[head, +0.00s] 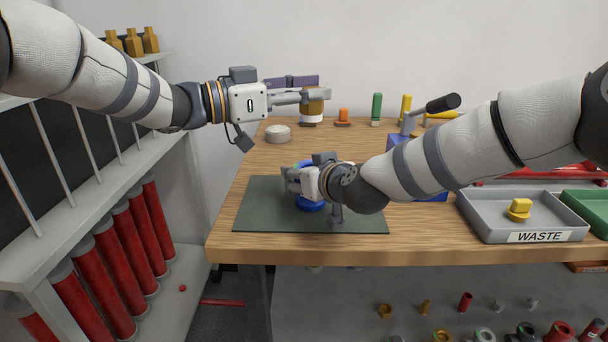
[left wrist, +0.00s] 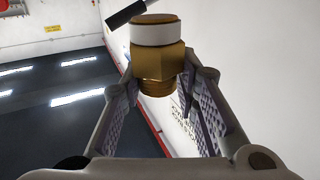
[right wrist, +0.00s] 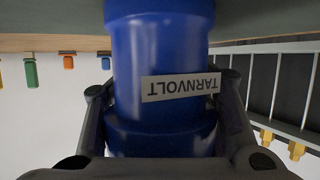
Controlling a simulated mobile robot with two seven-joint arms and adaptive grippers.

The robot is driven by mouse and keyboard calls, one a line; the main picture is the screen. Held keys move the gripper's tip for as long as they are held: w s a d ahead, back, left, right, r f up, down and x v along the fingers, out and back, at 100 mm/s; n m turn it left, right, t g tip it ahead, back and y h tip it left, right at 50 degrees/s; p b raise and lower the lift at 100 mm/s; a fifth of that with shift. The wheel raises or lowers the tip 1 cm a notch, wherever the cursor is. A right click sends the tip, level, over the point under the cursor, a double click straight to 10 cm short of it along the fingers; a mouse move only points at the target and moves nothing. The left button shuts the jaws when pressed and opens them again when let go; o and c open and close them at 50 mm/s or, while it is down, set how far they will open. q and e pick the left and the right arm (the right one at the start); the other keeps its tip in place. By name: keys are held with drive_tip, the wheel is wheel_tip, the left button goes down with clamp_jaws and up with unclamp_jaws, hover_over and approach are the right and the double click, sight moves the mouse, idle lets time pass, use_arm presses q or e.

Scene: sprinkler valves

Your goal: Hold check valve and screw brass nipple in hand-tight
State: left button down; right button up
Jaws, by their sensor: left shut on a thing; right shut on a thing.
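The blue check valve (head: 312,206) stands on the dark green mat (head: 262,212), mostly hidden behind my right gripper. My right gripper (head: 292,182) is shut around the valve's body. The right wrist view shows the blue body (right wrist: 160,60) between the fingers, with a white TARNVOLT label. My left gripper (head: 314,95) is shut on the brass nipple (head: 313,106), held in the air above and behind the valve, clear of it. In the left wrist view the nipple (left wrist: 160,62) has a brass hex, a threaded end and a white band; it sits between the fingertips.
A pale round roll (head: 278,133) lies behind the mat. Several coloured tools, including a green one (head: 376,108), stand along the back. A grey WASTE tray (head: 476,222) holding a yellow part (head: 519,208) is at the right. A shelf with red cylinders (head: 120,228) stands left.

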use_arm(q)
drive_tip(key=shift+s+d+r+n+t, duration=0.1)
drive_tip(key=shift+d+n+t, duration=0.15)
drive_tip(key=shift+t, duration=0.25)
drive_tip(key=shift+a+n+t+y, duration=0.1)
drive_tip(key=shift+n+t+y, duration=0.4)
drive_tip(key=shift+t, duration=0.2)
drive_tip(key=shift+s+a+f+n+t+y, duration=0.1)
drive_tip(key=shift+a+f+n+t+y, duration=0.1)
drive_tip(key=shift+f+n+t+y, duration=0.35)
drive_tip(key=shift+r, duration=0.1)
drive_tip(key=shift+f, duration=3.5)
drive_tip(key=shift+f, duration=0.45)
